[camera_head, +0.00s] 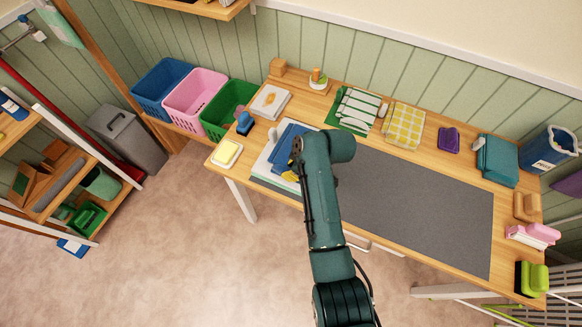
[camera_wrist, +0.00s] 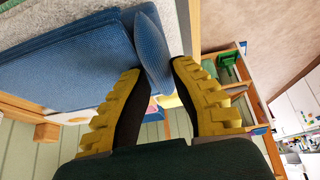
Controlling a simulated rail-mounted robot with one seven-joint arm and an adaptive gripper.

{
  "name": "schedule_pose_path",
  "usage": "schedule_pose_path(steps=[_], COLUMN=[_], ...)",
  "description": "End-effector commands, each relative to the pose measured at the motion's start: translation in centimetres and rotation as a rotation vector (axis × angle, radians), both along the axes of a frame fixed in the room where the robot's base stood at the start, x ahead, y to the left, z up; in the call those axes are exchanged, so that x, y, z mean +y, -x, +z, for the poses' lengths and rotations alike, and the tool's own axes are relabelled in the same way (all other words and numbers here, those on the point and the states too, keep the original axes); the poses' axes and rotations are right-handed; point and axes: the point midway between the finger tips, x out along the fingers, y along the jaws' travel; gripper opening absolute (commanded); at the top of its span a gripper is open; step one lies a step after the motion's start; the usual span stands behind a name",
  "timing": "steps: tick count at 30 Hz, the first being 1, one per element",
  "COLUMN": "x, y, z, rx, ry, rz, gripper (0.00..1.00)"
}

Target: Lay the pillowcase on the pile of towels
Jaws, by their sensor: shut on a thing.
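The pillowcase is a folded blue cloth (camera_head: 285,143), partly hidden in the head view behind my arm. My gripper (camera_head: 293,172) is shut on its edge; in the wrist view the two yellow fingers (camera_wrist: 158,78) pinch a raised blue fold, and the flat folded part of the pillowcase (camera_wrist: 70,62) spreads to the left. The pile of towels (camera_head: 263,165), white on top with a pale green layer below, lies under the pillowcase at the table's left end. I cannot tell whether the whole pillowcase rests on the pile.
A yellow sponge-like block on a white dish (camera_head: 227,153) and a blue-handled brush (camera_head: 244,122) stand left of the pile. A grey mat (camera_head: 420,200) to the right is clear. Laundry baskets (camera_head: 195,97) stand beyond the left end.

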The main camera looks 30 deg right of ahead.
Motion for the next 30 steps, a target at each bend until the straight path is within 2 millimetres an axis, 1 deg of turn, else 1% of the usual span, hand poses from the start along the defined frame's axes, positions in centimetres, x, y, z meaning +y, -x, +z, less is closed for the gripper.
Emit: schedule_pose_path(steps=[16, 26, 27, 30], x=[-0.02, -0.03, -0.03, -0.02], y=[-0.04, -0.04, -0.05, -0.05], z=[-0.03, -0.42, -0.38, -0.38], rx=[-0.002, -0.002, -0.003, -0.002], ry=[0.001, 0.001, 0.001, 0.001], rz=[0.000, 0.000, 0.000, 0.000], gripper=[0.00, 0.00, 0.30, 0.48])
